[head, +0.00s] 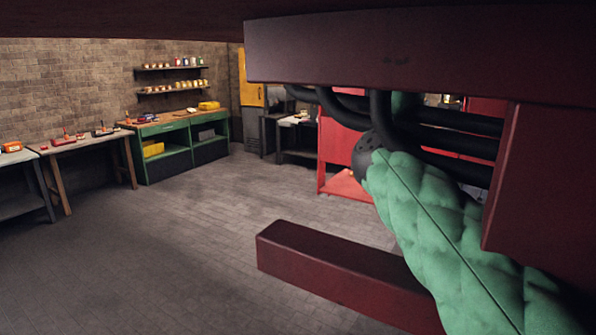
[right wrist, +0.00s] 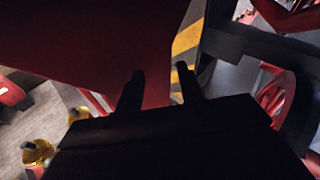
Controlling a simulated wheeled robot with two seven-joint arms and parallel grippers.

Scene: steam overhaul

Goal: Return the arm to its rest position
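My right gripper (right wrist: 161,78) shows in the right wrist view as two dark fingers standing apart, with no object seen between them. A dark red surface (right wrist: 95,45) fills the view beyond the fingers, and I cannot tell how close it is. A yellow-and-black striped edge (right wrist: 187,40) lies just right of it. My left gripper is in neither view. In the head view no gripper can be made out. A green quilted, rounded length (head: 440,225) runs from the lower right up to a dark round end; I cannot tell what it belongs to.
Dark red beams cross overhead (head: 400,55) and low (head: 330,270) at close range in the head view. Black hoses (head: 440,115) run between them. A green workbench (head: 175,125) and wooden table (head: 85,140) stand at the far left. The floor (head: 190,230) between is clear.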

